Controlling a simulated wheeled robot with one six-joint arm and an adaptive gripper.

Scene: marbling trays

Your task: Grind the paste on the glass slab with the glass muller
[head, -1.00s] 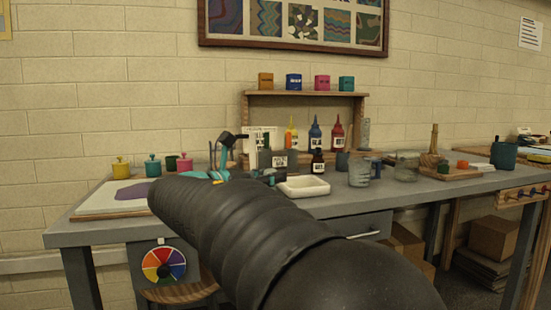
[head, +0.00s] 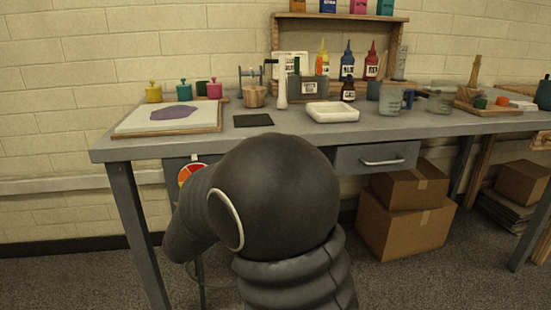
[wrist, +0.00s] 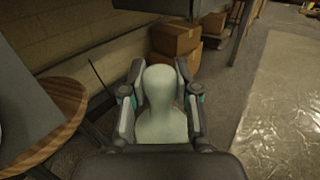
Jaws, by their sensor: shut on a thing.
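The pale glass slab (head: 140,122) lies on a wooden board at the left end of the grey table in the head view. A flat patch of purple paste (head: 174,113) lies on it. In the wrist view my gripper (wrist: 160,92) is shut on the pale green-grey, bell-shaped glass muller (wrist: 161,120), with a finger on each side of its narrower part. The muller is held away from the slab, with floor and cardboard boxes behind it. My gripper and the muller do not show in the head view.
The table (head: 300,135) carries a black mat (head: 253,120), a white dish (head: 332,112), glass jars (head: 390,100) and several bottles behind. Cardboard boxes (head: 405,220) stand under it. A round wooden stool top (wrist: 50,120) is at the left of the wrist view.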

